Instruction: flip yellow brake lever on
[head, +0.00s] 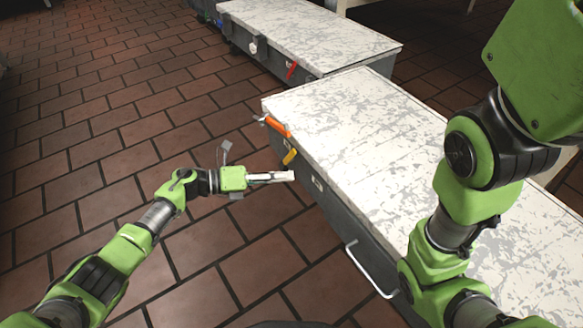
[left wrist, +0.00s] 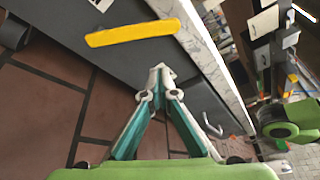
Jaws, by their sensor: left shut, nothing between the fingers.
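The yellow brake lever (head: 289,157) sticks out from the dark side of the near cart, just under its top edge. In the left wrist view the yellow lever (left wrist: 132,32) lies nearly level across the grey side panel. My left gripper (head: 291,176) is shut and empty, its tips just below the lever in the head view. In the left wrist view the closed tips (left wrist: 160,76) are below and right of the lever, with a visible gap to it in the picture. My right arm crosses the right side of the head view; its gripper is out of frame.
An orange lever (head: 277,126) sits at the cart's corner, close to the yellow one. A white handle (head: 368,272) juts from the cart's side. The near cart's mottled white top (head: 350,130) is bare. A second cart (head: 310,35) stands behind. Brick floor at left is clear.

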